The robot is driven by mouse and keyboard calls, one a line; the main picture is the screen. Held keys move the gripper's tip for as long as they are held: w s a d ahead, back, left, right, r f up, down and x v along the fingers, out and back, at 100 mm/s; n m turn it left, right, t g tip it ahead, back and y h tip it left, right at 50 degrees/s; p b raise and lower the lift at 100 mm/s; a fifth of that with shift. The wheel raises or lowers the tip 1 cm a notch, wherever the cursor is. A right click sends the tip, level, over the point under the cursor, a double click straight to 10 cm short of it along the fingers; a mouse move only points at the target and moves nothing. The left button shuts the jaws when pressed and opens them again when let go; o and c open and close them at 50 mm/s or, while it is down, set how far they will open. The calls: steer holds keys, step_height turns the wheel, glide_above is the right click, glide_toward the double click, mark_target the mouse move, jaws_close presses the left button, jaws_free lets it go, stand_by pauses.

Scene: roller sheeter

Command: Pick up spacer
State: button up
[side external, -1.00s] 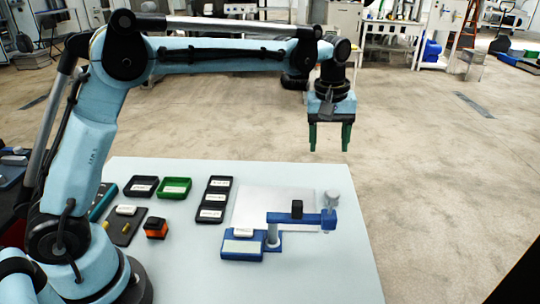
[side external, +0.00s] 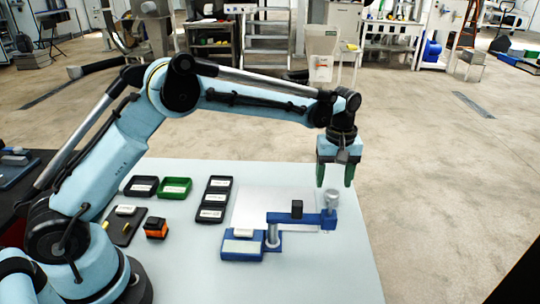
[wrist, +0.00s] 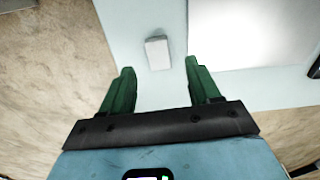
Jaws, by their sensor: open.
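A small pale grey block (wrist: 158,52), which may be the spacer, lies on the table in the wrist view, ahead of and between my fingertips. My gripper (side external: 334,174) has two green fingers and points down above the far right part of the table. In the wrist view my gripper (wrist: 158,65) is open, with nothing between its fingers.
A pale flat plate (side external: 262,200) lies behind the fixture, also seen in the wrist view (wrist: 240,35). Black trays (side external: 214,199), a green tray (side external: 174,187) and an orange-black block (side external: 155,229) stand to the left. The table's front is clear. Its edge is close to my gripper.

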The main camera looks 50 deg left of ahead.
steer(key=shift+d+f, duration=0.1)
steer(key=shift+f, duration=2.15)
jaws_close()
